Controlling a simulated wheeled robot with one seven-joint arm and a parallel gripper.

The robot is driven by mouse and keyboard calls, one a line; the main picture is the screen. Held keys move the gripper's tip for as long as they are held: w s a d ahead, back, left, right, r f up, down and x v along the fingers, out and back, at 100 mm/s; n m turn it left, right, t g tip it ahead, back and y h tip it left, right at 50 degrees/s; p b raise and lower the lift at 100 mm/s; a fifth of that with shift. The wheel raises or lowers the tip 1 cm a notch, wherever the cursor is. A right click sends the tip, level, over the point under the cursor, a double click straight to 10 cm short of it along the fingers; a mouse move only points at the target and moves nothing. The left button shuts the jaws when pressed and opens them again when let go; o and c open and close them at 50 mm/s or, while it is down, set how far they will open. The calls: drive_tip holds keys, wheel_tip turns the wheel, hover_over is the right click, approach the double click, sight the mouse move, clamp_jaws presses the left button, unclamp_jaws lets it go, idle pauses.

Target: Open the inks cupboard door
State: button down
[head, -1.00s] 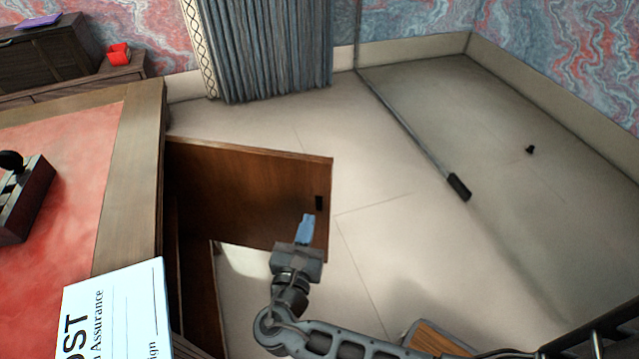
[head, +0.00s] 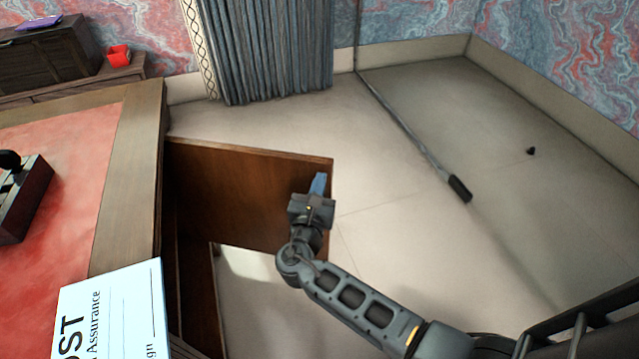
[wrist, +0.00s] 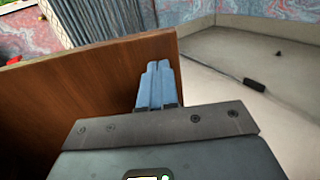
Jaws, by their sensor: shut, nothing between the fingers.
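The inks cupboard door (head: 235,190) is a brown wooden panel that stands swung out from the right side of the desk in the head view. It also fills the left of the wrist view (wrist: 60,100). My gripper (head: 318,183) has blue fingers, shut together and empty. It is at the door's free edge, in front of the panel's inner face. In the wrist view the fingers (wrist: 158,82) overlap the door near its right edge. I cannot tell whether they touch it. The dark fitting near that edge is hidden behind my gripper.
The desk (head: 125,175) with its red leather top is at the left, with a white box (head: 110,315) at its front corner. A grey curtain (head: 265,50) hangs behind.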

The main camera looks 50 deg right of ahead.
drive_tip(key=shift+d, duration=0.1)
drive_tip(key=w+d+t+b, duration=0.1)
drive_tip(key=w+d+b, duration=0.3)
drive_tip(key=d, duration=0.6)
drive_tip(key=w+d+n+t+y+b, duration=0.1)
drive_tip(key=w+d+b, duration=0.3)
drive_tip(key=w+d, duration=0.5)
drive_tip(key=shift+w+d+n, duration=0.25)
drive_tip(key=shift+d+n, duration=0.05)
drive_tip(key=shift+d, duration=0.15)
